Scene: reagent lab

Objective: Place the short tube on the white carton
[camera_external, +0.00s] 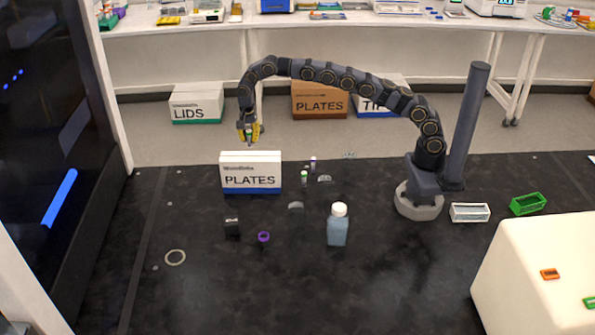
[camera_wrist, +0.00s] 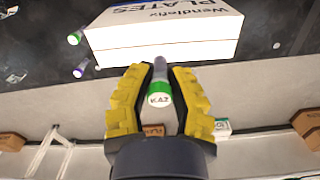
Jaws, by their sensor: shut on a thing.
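The white carton (camera_external: 251,172) with a blue base band and the word PLATES stands upright on the dark table. It also shows upside down at the top of the wrist view (camera_wrist: 165,50). My gripper (camera_external: 249,132) is raised above the carton's top, near its middle in the picture. Its yellow fingers are shut on a small tube with a green cap marked KAZ (camera_wrist: 160,92). The tube's far end points toward the carton, and it appears apart from the top.
A green-capped tube (camera_external: 304,177) and a purple-capped tube (camera_external: 313,163) stand right of the carton. A blue bottle (camera_external: 338,230), a purple ring (camera_external: 263,237) and dark blocks are nearer the camera. The table's left front is mostly clear.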

